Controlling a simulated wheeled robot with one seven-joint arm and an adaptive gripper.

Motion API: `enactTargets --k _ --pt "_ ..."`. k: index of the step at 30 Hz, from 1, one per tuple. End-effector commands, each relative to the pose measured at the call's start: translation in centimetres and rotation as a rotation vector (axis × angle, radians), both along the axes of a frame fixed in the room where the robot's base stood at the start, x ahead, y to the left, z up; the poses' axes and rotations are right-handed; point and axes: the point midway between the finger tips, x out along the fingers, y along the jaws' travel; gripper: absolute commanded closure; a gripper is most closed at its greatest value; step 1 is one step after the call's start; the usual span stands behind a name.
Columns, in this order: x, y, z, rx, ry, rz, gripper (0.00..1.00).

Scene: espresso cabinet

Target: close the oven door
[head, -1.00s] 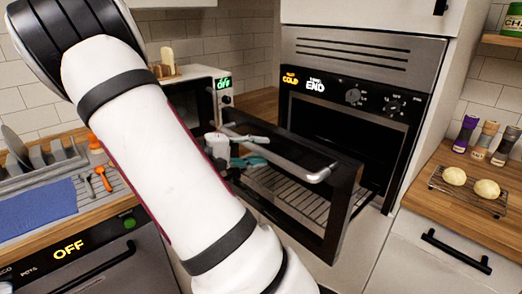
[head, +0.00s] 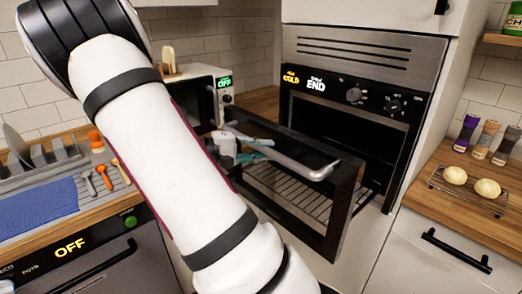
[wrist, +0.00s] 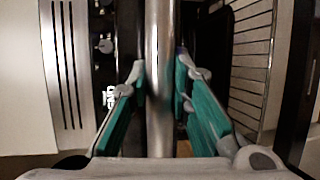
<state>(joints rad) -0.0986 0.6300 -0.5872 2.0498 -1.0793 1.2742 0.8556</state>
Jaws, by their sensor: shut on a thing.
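The oven (head: 372,60) is built into the tall cabinet, with "COLD" and "END" lit on its black panel. Its dark-framed door (head: 345,205) stands partway open, away from the dark cavity. The door's metal bar handle (head: 290,160) runs along its upper edge. My gripper (head: 245,150) is at the left part of the handle, partly hidden by my arm. In the wrist view, the teal-padded fingers of my gripper (wrist: 160,80) are shut on the handle (wrist: 160,40), one on each side.
A microwave (head: 208,92) stands on the left counter, behind my arm. A dish rack (head: 45,158) and a blue mat (head: 38,208) lie at far left. A cooling rack (head: 468,192) with buns and several spice jars sit on the right counter. A drawer (head: 450,245) is below it.

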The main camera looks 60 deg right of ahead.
Motion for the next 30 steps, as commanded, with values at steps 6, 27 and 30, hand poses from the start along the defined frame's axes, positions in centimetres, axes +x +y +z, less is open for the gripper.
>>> enactTargets --k 6,27,30 --pt "-1.0 -3.6 0.1 -0.001 0.004 -0.005 1.00" --pt "-5.4 -22.1 -0.1 -0.004 0.004 -0.006 1.00" --pt "-5.9 -24.3 -0.2 -0.002 0.004 -0.004 1.00"
